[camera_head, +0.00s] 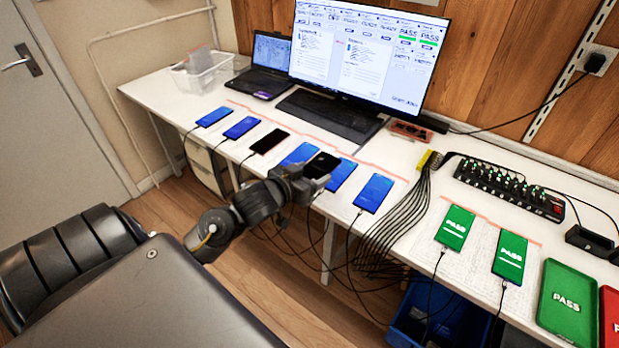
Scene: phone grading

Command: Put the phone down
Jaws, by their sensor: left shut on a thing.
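My left gripper (306,182) reaches in over the front edge of the table, above the row of phones. It is shut on a dark-screened phone (322,165), held at or just above the table surface; I cannot tell whether it touches. Blue-screened phones lie beside it: one (300,154) just left, one (341,174) just right, and another (374,193) further right. A black-screened phone (269,141) and two blue ones (241,128), (213,117) lie to the left. Two phones with green PASS screens (455,228), (510,256) lie at the right. My right gripper is not in view.
A laptop (262,65), a monitor (365,50) and a keyboard (330,116) stand behind the phones. Bundled cables (395,225) hang over the front edge. A USB hub (508,186) lies at right. Green (567,300) and red (610,315) trays stand at far right.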

